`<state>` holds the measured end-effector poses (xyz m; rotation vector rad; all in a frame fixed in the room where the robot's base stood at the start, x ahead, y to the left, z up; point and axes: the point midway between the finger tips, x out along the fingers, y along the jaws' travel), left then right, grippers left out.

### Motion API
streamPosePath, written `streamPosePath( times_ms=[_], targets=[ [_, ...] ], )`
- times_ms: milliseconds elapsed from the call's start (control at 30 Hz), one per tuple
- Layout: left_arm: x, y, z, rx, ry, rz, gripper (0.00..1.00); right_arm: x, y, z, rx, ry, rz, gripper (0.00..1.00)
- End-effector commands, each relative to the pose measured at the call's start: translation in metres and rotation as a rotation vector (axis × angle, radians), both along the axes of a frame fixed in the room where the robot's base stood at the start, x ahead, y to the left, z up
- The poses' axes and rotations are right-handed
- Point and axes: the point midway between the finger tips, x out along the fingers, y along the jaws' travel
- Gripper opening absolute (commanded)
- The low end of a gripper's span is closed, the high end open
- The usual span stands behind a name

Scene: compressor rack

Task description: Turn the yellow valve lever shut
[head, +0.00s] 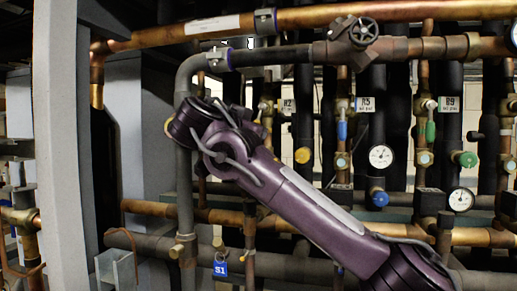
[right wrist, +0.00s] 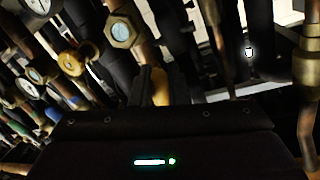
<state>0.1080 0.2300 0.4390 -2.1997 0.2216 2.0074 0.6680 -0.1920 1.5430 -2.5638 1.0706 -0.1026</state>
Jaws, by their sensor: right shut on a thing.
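The yellow valve lever (right wrist: 160,86) shows in the right wrist view as a short upright yellow piece at the middle. My right gripper (right wrist: 162,84) is shut on it, with a dark finger on each side. A brass fitting with a round glass (right wrist: 122,31) sits on the pipe just above the lever. In the head view my purple right arm reaches from the lower right to the upper left, and it hides the gripper and the lever. How far the lever is turned cannot be told. My left gripper is not in view.
Copper and black pipes crowd the rack. A grey upright post (head: 62,150) stands at the left. Dial gauges (head: 381,156), a yellow round cap (head: 303,155) and a blue tag marked S1 (head: 220,268) are near my arm. A dark handwheel (head: 363,32) is above.

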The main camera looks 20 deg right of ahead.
Motion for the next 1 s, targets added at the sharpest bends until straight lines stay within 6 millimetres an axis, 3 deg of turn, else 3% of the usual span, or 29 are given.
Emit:
streamPosePath(
  times_ms=[300, 967, 1000],
  targets=[
    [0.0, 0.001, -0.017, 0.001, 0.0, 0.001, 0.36, 0.005, 0.008, 0.004, 0.153, -0.104, 0.001, 0.0],
    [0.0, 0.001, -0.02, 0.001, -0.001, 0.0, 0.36, 0.007, 0.01, 0.009, 0.209, -0.144, 0.001, 0.0],
    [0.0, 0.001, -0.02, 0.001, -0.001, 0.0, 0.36, 0.007, 0.01, 0.009, 0.208, -0.143, 0.001, 0.17]
  ],
)
